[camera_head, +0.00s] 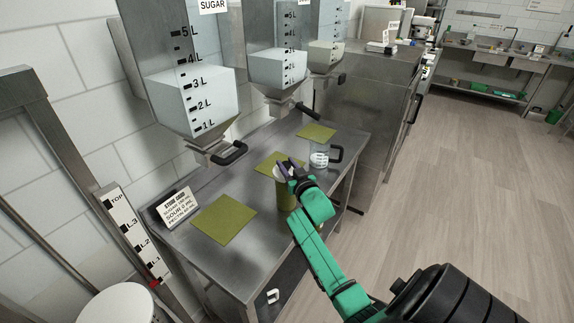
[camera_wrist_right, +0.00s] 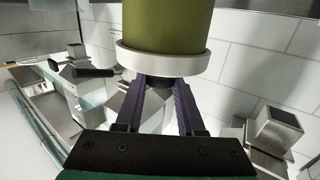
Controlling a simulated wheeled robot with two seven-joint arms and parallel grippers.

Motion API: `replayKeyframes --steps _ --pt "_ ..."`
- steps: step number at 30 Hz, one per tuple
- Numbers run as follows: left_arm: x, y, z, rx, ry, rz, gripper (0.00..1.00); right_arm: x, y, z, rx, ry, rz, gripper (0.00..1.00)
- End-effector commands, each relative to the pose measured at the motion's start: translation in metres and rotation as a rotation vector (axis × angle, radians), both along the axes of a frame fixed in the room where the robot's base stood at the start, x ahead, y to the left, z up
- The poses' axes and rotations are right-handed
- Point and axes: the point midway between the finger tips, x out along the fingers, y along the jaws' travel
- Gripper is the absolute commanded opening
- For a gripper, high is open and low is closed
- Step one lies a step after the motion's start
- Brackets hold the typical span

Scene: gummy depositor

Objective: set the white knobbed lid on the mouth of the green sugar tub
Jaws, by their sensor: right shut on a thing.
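The green sugar tub (camera_head: 284,196) stands upright on the steel table by its front edge, partly hidden by my right gripper and arm. Its olive wall also shows large in the right wrist view (camera_wrist_right: 168,22), upside down. The white lid (camera_wrist_right: 163,61) lies across the tub's mouth in line with it, with no gap visible; I cannot tell if it is fully seated. In the head view the lid (camera_head: 282,171) is a small pale patch under the fingers. My right gripper (camera_wrist_right: 160,84) is shut on the lid's dark knob. My left gripper is not in view.
A clear measuring jug (camera_head: 319,157) with a black handle stands just right of the tub. Olive mats (camera_head: 224,220) lie on the steel table (camera_head: 250,258). Hoppers (camera_head: 196,95) with black handles overhang the table's back. A sign (camera_head: 175,207) stands at left.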

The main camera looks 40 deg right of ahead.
Motion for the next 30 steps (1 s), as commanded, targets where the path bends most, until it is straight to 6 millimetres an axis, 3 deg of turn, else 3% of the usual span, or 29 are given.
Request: replayKeyframes --steps 4,5,6,7,20,23,30 --pt "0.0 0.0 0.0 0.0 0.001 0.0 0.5 0.0 0.0 0.0 0.0 0.0 0.0 0.0" --pt "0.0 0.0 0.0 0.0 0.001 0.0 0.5 0.0 0.0 0.0 0.0 0.0 0.0 0.49" --pt "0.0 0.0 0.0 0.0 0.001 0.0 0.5 0.0 0.0 0.0 0.0 0.0 0.0 0.64" --pt "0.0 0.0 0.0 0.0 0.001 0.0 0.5 0.0 0.0 0.0 0.0 0.0 0.0 0.73" --pt "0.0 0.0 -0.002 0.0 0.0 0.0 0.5 -0.009 0.003 -0.001 0.001 0.002 0.0 0.73" --pt "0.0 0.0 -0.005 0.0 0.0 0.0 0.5 -0.026 0.008 -0.002 0.0 0.002 0.001 0.73" --pt "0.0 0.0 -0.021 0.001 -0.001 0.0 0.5 -0.091 0.027 -0.001 0.0 0.005 -0.001 0.73"
